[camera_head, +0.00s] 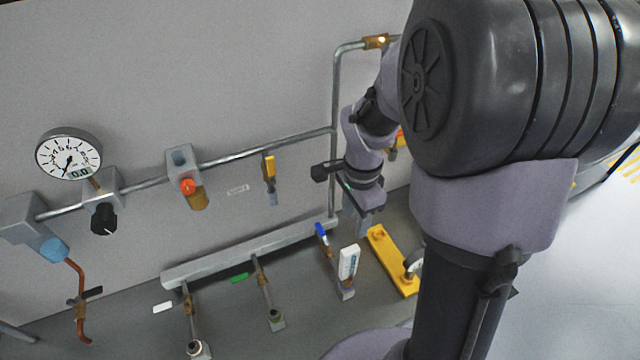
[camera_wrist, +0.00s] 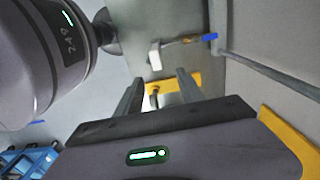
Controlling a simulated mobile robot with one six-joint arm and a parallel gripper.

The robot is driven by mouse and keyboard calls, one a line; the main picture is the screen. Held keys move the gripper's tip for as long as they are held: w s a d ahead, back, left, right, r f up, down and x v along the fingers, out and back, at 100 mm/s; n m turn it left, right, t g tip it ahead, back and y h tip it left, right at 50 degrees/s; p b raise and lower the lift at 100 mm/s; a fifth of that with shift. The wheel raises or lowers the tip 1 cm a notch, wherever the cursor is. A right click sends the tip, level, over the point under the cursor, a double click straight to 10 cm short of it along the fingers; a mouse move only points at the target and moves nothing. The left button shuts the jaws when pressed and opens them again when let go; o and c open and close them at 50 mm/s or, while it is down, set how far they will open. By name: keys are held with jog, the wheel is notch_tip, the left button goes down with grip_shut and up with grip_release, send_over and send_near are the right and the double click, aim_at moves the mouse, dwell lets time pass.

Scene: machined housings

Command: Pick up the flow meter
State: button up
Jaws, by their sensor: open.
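A white upright block with small markings, which looks like the flow meter (camera_head: 348,263), stands on a grey foot below the wall piping in the head view. A brass fitting and a blue lever join it on its left. In the wrist view the white block (camera_wrist: 155,56) shows just beyond the fingertips, with the blue lever to its right. My gripper (camera_wrist: 159,77) is open, with nothing between its two fingers. In the head view my gripper (camera_head: 358,218) hangs above and behind the white block, apart from it. Its fingertips are hard to make out there.
A yellow bracket (camera_head: 392,262) with a metal part lies just right of the white block. A grey rail (camera_head: 235,257) with valve branches runs left. A dial gauge (camera_head: 69,156) and pipe are on the wall. My arm hides much of the right side.

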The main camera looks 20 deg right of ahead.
aim_at(349, 260)
jog(key=f, duration=0.5)
jog(key=f+b, duration=0.1)
jog(key=f, duration=0.5)
jog(key=s+f+b, duration=0.1)
jog(key=f, duration=0.4)
jog(key=shift+a+f, duration=0.3)
jog(key=shift+f, duration=0.3)
jog(key=shift+r, duration=0.1)
jog(key=shift+c, duration=1.3)
grip_shut()
